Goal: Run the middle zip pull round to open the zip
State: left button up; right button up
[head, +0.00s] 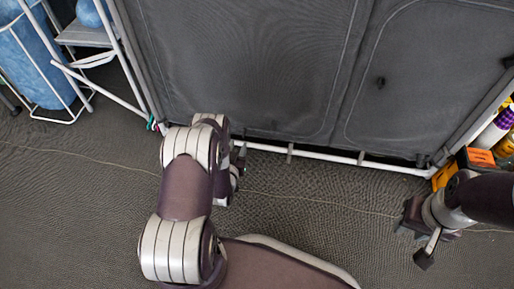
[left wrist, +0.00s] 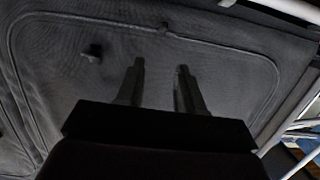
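The grey fabric cupboard front (head: 250,60) has panels outlined by pale curved zip lines. A small dark pull (head: 381,82) shows on the right panel in the head view. In the left wrist view a dark pull (left wrist: 92,52) stands out from the fabric left of the fingers, and a small tab (left wrist: 163,27) sits on the zip line above them. I cannot tell which is the middle one. My left gripper (head: 240,160) is low by the cupboard's bottom edge, partly hidden by my arm; its fingers (left wrist: 160,75) are apart and empty. My right gripper (head: 417,237) is open and empty, above the floor.
A white tube frame (head: 320,156) runs along the cupboard's bottom. A white-framed chair or rack (head: 90,60) with blue items stands at the left. Bottles and a yellow-and-black box (head: 445,174) stand at the right. The grey floor (head: 70,220) is clear in front.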

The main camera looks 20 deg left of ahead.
pick_arm(q)
notch_tip(320, 180, up, 3)
jog(key=t, duration=0.2)
jog(key=b, duration=0.7)
send_near(244, 135)
jog(key=shift+w+f+y, duration=0.4)
jog(key=shift+w+f, duration=0.15)
jog(key=shift+w, duration=0.05)
jog(key=b+x, duration=0.1)
jog(key=x, duration=0.1)
jog(key=b+x, duration=0.1)
jog(key=x, duration=0.1)
jog(key=b+x, duration=0.1)
jog(key=x, duration=0.2)
jog(key=shift+r+b, duration=0.3)
jog(key=shift+b, duration=0.1)
jog(key=shift+w+r, duration=0.15)
jog(key=shift+w, duration=0.15)
jog(key=shift+c, duration=0.3)
grip_shut()
